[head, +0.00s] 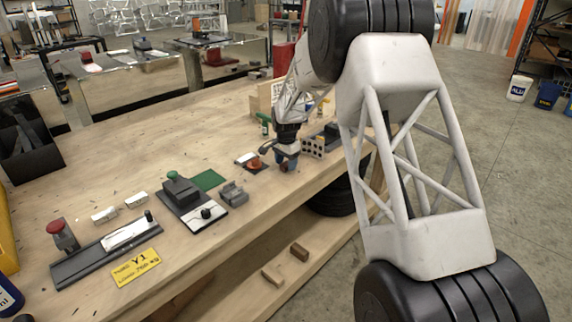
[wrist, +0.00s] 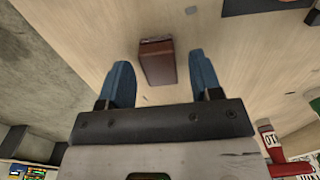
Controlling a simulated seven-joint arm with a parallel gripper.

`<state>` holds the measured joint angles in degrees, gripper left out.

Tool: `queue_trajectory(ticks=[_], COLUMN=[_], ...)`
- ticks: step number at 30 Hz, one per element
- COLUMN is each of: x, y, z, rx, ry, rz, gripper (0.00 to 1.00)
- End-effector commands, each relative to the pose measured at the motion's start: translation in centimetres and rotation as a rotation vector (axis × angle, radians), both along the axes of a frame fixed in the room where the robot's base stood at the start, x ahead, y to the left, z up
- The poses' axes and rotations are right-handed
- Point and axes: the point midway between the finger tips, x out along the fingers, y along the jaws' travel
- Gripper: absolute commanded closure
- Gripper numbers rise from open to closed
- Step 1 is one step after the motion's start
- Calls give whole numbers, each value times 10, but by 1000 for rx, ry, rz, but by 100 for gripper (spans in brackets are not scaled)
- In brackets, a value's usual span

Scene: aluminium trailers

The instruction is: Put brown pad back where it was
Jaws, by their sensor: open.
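The brown pad (wrist: 157,63) is a small reddish-brown block lying on the wooden table top, near its edge. In the wrist view it sits in the gap between the two blue fingers of my gripper (wrist: 162,82), with bare wood showing on both sides of it. The fingers are open and do not appear to hold it. In the head view my gripper (head: 287,164) is low over the table near its front edge, and the pad is largely hidden by the fingers there.
A dark plate with an orange-red part (head: 254,166) lies left of my gripper. A perforated block (head: 313,148) stands close on the right. A grey fixture (head: 233,193) and green mat (head: 208,180) are further left. Two brown blocks (head: 299,251) lie on the lower shelf.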

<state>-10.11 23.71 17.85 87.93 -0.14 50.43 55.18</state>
Motion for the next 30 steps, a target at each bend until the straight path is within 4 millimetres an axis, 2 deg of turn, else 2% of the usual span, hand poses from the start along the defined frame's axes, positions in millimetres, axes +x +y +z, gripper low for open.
queue_trajectory(ticks=[18,24,30], x=[0,0,0], y=[0,0,0], z=[90,107,113], rx=[1,0,0], ry=[-2,0,0], rz=[0,0,0], gripper=[41,41,41])
